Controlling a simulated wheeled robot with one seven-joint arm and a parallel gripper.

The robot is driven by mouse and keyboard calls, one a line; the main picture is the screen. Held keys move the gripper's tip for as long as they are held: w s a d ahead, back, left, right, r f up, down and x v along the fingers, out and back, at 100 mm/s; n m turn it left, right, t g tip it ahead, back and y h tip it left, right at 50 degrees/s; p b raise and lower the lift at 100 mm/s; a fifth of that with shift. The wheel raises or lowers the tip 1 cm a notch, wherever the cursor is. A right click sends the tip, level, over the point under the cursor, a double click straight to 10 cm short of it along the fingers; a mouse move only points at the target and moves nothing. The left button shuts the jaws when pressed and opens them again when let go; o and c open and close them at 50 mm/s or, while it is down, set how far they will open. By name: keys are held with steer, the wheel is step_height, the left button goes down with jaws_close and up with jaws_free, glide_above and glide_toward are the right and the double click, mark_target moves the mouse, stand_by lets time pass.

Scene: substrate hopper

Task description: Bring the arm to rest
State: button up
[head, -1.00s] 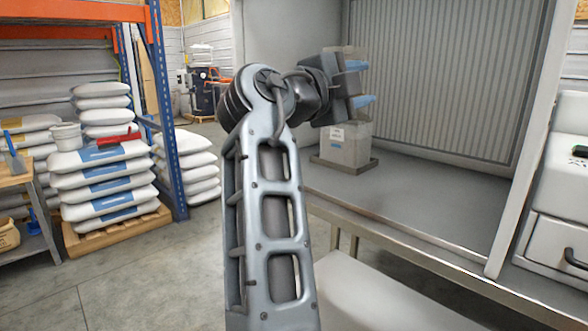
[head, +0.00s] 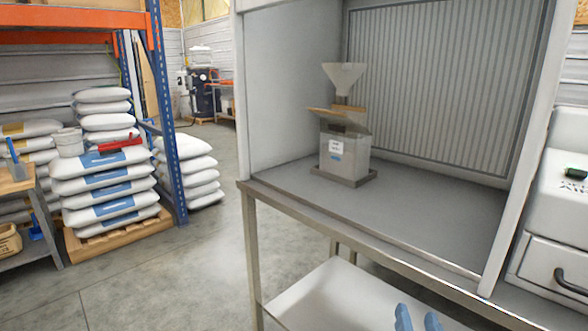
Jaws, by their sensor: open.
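The blue fingertips of my gripper (head: 418,320) show at the bottom edge of the head view, right of centre. They stand apart with a gap between them, and nothing shows in that gap. In the picture they lie over the lower shelf (head: 335,298) of the metal bench. The rest of my arm is out of the frame. The hopper (head: 345,152) stands upright on a flat tray on the bench, well above my gripper in the picture. It has a grey box, a tilted brown flap and a funnel on top.
The bench (head: 420,222) has a hood with side walls and a ribbed back panel; its top is mostly bare. A white machine (head: 555,235) stands at right. Stacked sacks (head: 105,190) on a pallet and a rack (head: 165,110) are at left. Open floor lies between.

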steer(key=s+d+f+n+g+y+p, duration=0.1)
steer(key=s+f+n+y, duration=0.1)
steer(key=s, duration=0.8)
steer(key=s+d+f+n+y+p, duration=0.1)
steer(key=s+f+n, duration=0.2)
steer(key=s, duration=0.8)
steer(key=s+r+p, duration=0.1)
steer(key=s+r, duration=0.4)
steer(key=s, duration=0.4)
steer(key=s+r+g+p, duration=0.1)
steer(key=s+r, duration=0.4)
steer(key=s, duration=0.4)
steer(key=shift+s+a+p, duration=0.25)
steer(key=shift+a+p, duration=0.05)
steer(key=shift+a, duration=0.1)
